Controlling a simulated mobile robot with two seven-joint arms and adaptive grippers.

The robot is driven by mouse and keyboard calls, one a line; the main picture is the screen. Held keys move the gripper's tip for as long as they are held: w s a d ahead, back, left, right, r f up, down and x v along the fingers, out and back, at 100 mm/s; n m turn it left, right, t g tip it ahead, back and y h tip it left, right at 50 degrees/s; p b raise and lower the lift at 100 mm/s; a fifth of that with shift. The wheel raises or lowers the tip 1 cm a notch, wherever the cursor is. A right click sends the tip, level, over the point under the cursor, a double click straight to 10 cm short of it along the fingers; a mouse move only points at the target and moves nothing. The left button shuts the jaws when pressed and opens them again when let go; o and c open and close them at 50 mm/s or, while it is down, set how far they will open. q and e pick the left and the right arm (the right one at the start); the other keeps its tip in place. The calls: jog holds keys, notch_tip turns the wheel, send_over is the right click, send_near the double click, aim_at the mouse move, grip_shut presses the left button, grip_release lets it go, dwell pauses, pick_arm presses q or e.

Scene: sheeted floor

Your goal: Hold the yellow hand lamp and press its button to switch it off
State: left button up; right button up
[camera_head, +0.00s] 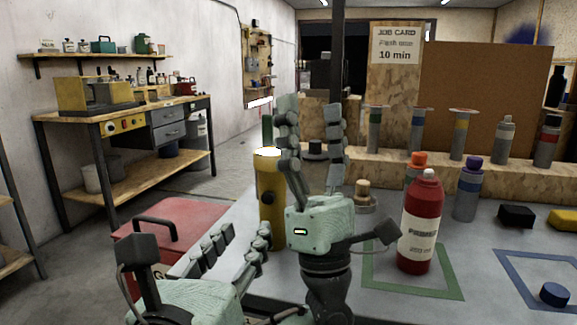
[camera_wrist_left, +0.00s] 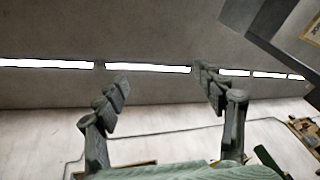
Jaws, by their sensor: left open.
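The yellow hand lamp (camera_head: 270,180) stands upright at the table's left edge, with a bright, lit top and a dark round button on its side. My left gripper (camera_head: 311,108) is just right of the lamp, pointing up, open and empty; one finger overlaps the lamp's upper right edge in the head view. In the left wrist view its spread fingers (camera_wrist_left: 162,82) have only ceiling and wall between them. My right gripper (camera_head: 244,232) is low in front of the lamp, its fingers apart. One finger covers part of the lamp's base; I cannot tell if they touch.
A red primer bottle (camera_head: 421,225) stands in a green square (camera_head: 451,293) right of my left gripper. Several cans and bottles stand behind. A blue square (camera_head: 508,275) is further right. A red toolbox (camera_head: 165,232) is at left. A workbench (camera_head: 130,125) stands further back.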

pick_arm(q)
jog(key=w+a+n+g+y, duration=0.4)
jog(key=w+n+g+y, duration=0.2)
jog(key=n+g+y, duration=0.65)
jog(key=w+f+g+h, duration=0.1)
jog(key=f+g, duration=0.1)
jog(key=f, duration=0.1)
jog(key=w+f+n+g+h, duration=0.1)
jog(key=f+g+h, duration=0.1)
jog(key=f+g, duration=0.1)
jog(key=w+d+f+n+g+h, duration=0.1)
jog(key=f+g+h, duration=0.1)
jog(key=f, duration=0.1)
jog(key=x, duration=0.7)
jog(key=shift+a, duration=0.15)
jog(key=c, duration=1.5)
pick_arm(e)
jog(key=shift+c, duration=0.2)
grip_shut()
